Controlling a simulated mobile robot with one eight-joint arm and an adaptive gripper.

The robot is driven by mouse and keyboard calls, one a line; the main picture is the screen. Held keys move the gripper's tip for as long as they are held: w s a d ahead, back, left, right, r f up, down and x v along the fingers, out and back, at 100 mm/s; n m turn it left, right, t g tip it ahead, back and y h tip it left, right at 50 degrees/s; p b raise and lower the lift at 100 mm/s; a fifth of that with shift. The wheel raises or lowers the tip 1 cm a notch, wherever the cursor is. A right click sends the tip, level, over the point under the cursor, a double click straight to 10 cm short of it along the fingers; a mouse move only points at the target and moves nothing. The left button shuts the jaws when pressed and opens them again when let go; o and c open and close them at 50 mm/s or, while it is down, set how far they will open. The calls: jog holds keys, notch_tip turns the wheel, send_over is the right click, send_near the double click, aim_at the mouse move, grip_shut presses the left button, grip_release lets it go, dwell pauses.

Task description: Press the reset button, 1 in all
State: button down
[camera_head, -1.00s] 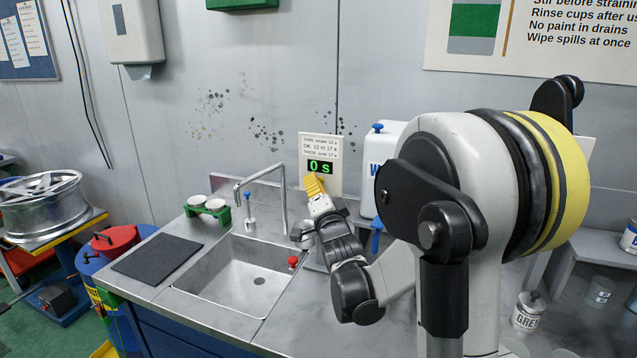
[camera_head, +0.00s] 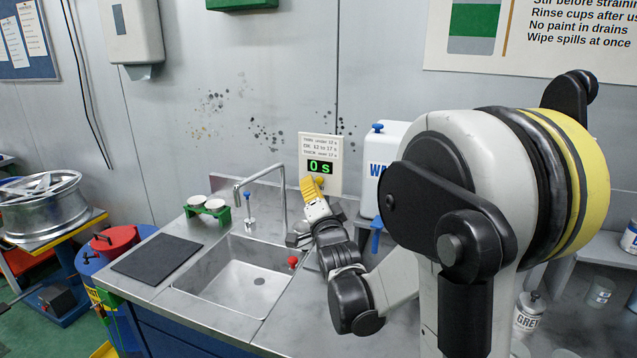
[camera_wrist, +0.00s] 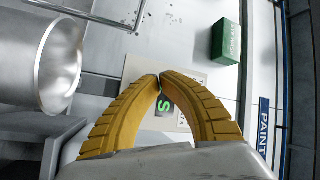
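A pale timer panel (camera_head: 335,150) with printed lines stands behind the sink; its green display (camera_head: 320,167) reads "0 s". A small yellow spot, likely the reset button (camera_head: 320,181), shows just below the display, right beside my fingertips. My gripper (camera_head: 310,181) has yellow fingers in front of the panel's lower left. I cannot tell whether it touches the button. In the wrist view my gripper (camera_wrist: 160,77) has its fingertips together with nothing between them. They cover much of the panel (camera_wrist: 190,82); part of the display (camera_wrist: 164,106) shows between the fingers, and the button is hidden.
A sink (camera_head: 243,278) with a tall faucet (camera_head: 284,200) lies to the left. A white water container (camera_head: 385,150) with a blue tap stands right of the panel. A green holder with white cups (camera_head: 208,207) is at the back left. A silver vessel (camera_wrist: 45,55) is close in the wrist view.

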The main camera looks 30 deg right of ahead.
jog(key=s+a, duration=0.3)
jog(key=shift+a, duration=0.3)
dwell(0.7)
jog(key=s+a+f+n+g+y, duration=0.5)
jog(key=s+a+f+n+g, duration=0.15)
jog(key=s+a+n, duration=0.45)
jog(key=s+a+f+n+g, duration=0.2)
jog(key=s+f+g, duration=0.1)
jog(key=s, duration=0.4)
jog(key=s+a+f+n+g+y, duration=0.1)
jog(key=s+a+f+n+g, duration=0.1)
jog(key=s, duration=0.6)
jog(key=shift+s+a+f+n+g, duration=0.25)
jog(key=shift+a+f+g, duration=0.25)
jog(key=shift+f, duration=0.35)
